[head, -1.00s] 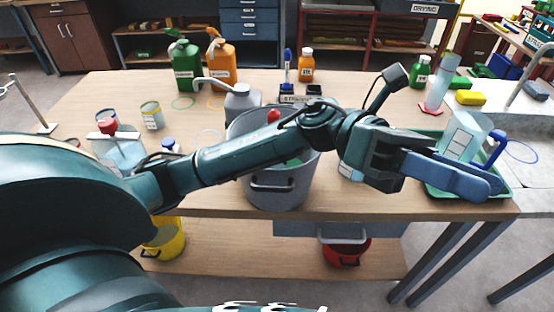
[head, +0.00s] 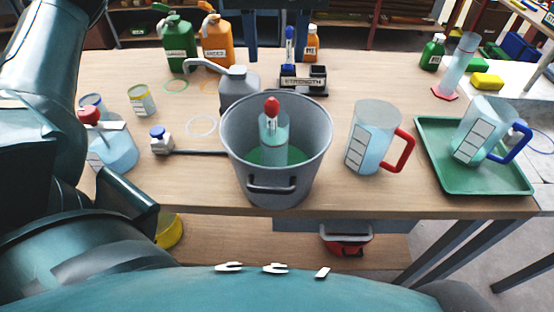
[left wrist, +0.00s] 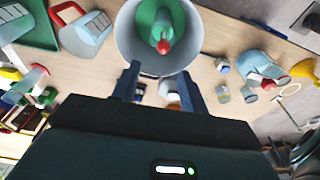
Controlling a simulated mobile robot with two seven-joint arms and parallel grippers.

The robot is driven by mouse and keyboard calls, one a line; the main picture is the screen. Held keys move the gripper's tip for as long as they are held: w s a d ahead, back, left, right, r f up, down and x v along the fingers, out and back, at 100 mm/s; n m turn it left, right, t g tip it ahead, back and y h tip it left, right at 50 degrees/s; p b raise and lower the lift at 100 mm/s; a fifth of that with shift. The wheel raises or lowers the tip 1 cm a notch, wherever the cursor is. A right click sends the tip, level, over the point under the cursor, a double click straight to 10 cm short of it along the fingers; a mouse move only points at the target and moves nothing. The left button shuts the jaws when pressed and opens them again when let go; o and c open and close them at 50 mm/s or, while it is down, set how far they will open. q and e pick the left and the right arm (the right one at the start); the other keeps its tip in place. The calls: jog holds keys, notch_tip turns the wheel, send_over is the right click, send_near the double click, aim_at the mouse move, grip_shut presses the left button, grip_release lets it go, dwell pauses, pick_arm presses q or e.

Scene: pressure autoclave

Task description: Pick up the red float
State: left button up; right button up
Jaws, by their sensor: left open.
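A red float (head: 271,107) is the red rounded top of a clear, upright cylinder (head: 273,140) inside a grey bucket (head: 318,150). Green shows around the cylinder's base. In the left wrist view the red float (left wrist: 163,46) shows within the bucket (left wrist: 126,40). My left gripper (head: 313,54) is open and empty. Its two blue fingers hang in from the top edge of the head view, beyond and above the bucket, apart from the float. In the left wrist view the fingers (left wrist: 158,72) point toward the bucket. My right gripper is not in view.
A red-handled jug (head: 373,135) stands right of the bucket, and a green tray (head: 430,150) holds a blue-handled jug (head: 480,135). A grey spouted can (head: 238,88) and a black box (head: 303,82) stand behind. A red-topped flask (head: 115,150) stands left.

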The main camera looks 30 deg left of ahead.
aim_at(277, 99)
pick_arm(q)
jog(key=f, duration=0.4)
jog(key=f+b, duration=0.1)
jog(key=f, duration=0.1)
jog(key=shift+w+a, duration=0.2)
jog(key=shift+w, duration=0.15)
jog(key=shift+w+a+f, duration=0.1)
jog(key=shift+w+f, duration=0.1)
jog(key=shift+f, duration=1.05)
jog(key=shift+w+a+f, duration=0.1)
jog(key=shift+w+f, duration=0.05)
jog(key=shift+f, duration=1.1)
jog(key=shift+c, duration=0.5)
jog(key=shift+s+f, duration=0.1)
grip_shut()
